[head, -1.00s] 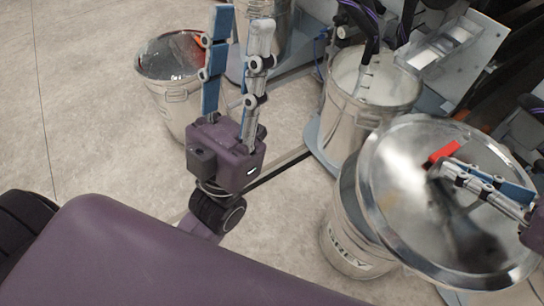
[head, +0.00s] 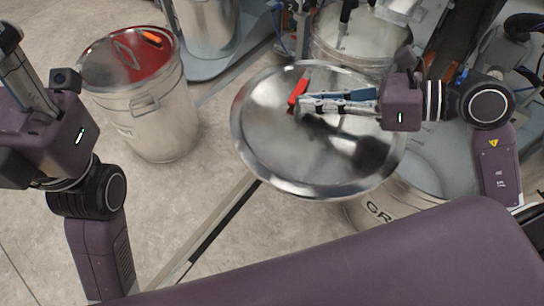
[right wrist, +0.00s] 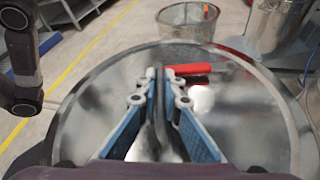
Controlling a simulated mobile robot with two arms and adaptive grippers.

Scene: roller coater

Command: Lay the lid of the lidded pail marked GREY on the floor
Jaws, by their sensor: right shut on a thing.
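A round shiny metal lid (head: 262,135) is in the air in the head view, with a red bar (head: 298,92) on its top. My right gripper (head: 303,104) is shut on the lid's handle near its middle. In the right wrist view the fingers (right wrist: 165,78) close around a thin upright handle above the lid (right wrist: 85,110).
A metal pail (head: 155,118) with a reddish top and an orange piece (head: 152,38) stands at the left. Another pail (head: 345,38) and machinery stand behind the lid. Bare floor (head: 215,205) lies between the left pail and the lid.

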